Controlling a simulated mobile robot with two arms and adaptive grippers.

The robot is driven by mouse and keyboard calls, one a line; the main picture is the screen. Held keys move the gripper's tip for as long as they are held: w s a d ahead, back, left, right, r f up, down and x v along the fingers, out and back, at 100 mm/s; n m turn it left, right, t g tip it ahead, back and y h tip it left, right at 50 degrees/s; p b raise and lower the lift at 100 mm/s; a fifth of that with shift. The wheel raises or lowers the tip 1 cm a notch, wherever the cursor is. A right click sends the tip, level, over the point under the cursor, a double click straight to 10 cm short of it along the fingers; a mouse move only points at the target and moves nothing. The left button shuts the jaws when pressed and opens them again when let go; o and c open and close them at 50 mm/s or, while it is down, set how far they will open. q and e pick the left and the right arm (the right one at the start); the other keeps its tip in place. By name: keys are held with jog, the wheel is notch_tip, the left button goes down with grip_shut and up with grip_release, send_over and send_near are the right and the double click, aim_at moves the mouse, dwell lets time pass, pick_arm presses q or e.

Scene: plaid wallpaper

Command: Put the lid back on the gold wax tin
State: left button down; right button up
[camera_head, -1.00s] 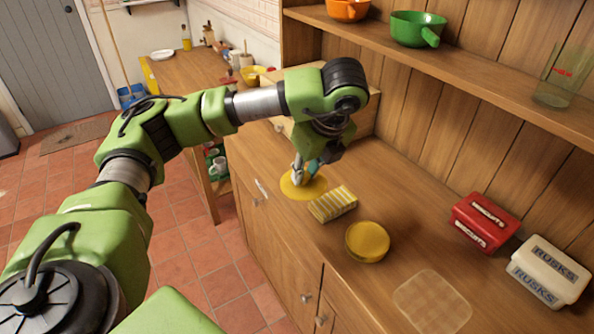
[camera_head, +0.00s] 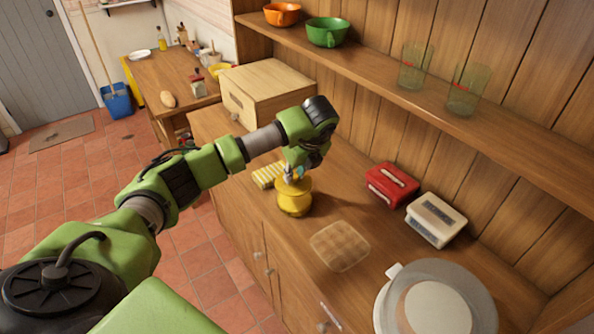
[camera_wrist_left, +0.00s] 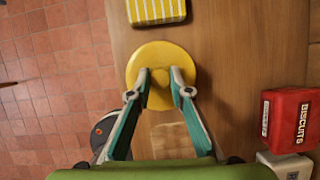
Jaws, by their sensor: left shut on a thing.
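The gold wax tin (camera_head: 294,205) stands upright on the wooden counter near its front edge. Its round yellow lid (camera_head: 282,188) is level directly over the tin's top; I cannot tell whether it rests on the rim or hovers just above. My left gripper (camera_head: 293,174) points down and is shut on the lid's knob. In the left wrist view the gripper (camera_wrist_left: 160,84) has a finger on each side of the knob, and the lid (camera_wrist_left: 160,52) hides the tin below. My right gripper is out of view.
A yellow striped cloth-like block (camera_head: 268,175) lies just behind the tin. A square mat (camera_head: 340,246) lies in front-right. A red biscuit box (camera_head: 391,185) and a white box (camera_head: 436,219) stand along the back. A large round lidded container (camera_head: 470,300) is at lower right.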

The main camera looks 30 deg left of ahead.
aim_at(297, 185)
pick_arm(q)
jog(key=shift+f, duration=0.55)
jog(key=shift+f+b, duration=0.35)
jog(key=shift+d+f+b, duration=0.15)
jog(key=shift+f+b, duration=0.3)
jog(key=shift+f, duration=0.3)
jog(key=shift+f+b, duration=0.9)
jog(key=shift+f, duration=0.25)
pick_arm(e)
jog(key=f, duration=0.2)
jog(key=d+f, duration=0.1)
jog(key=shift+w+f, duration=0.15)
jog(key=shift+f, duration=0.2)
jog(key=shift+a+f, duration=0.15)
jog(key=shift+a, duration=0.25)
pick_arm(q)
jog(key=shift+b, duration=0.3)
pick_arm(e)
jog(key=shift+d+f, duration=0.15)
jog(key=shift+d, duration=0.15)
pick_arm(q)
jog(key=shift+f+b, duration=0.15)
jog(key=shift+b, duration=0.15)
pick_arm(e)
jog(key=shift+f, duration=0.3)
